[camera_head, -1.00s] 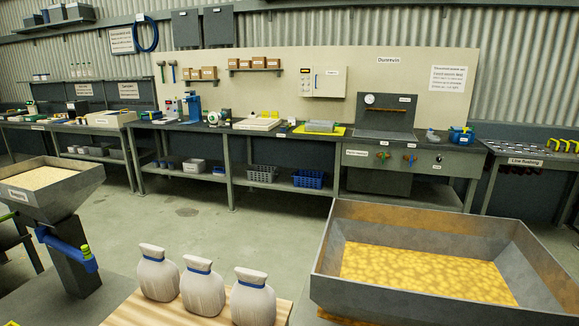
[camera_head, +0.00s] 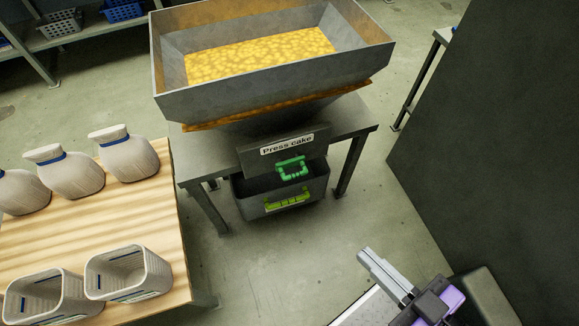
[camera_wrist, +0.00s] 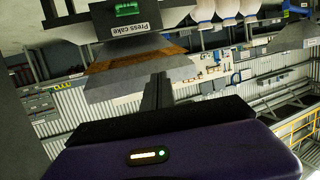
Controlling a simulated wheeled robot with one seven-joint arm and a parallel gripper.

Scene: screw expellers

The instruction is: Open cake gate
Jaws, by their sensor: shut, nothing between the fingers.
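The press cake gate (camera_head: 250,160) is a grey plate below the hopper, marked "Press cake", with a green handle (camera_head: 292,168) low on its front. In the wrist view, which is upside down, the gate (camera_wrist: 103,24) and its green handle (camera_wrist: 127,8) show at the top. The grey hopper (camera_head: 215,107) holds yellow cake. A dark bin (camera_head: 316,189) with a yellow-green handle sits under the gate. My gripper (camera_head: 366,254) is shut and empty, right of and nearer than the gate, apart from the handle. Its fingers (camera_wrist: 158,80) point toward the hopper in the wrist view.
The hopper stands on a grey table (camera_head: 208,160). A wooden table (camera_head: 165,215) on the left carries sacks (camera_head: 128,155) and open baskets (camera_head: 128,272). A large dark panel (camera_head: 485,120) stands at the right. Bare floor (camera_head: 330,250) lies before the bin.

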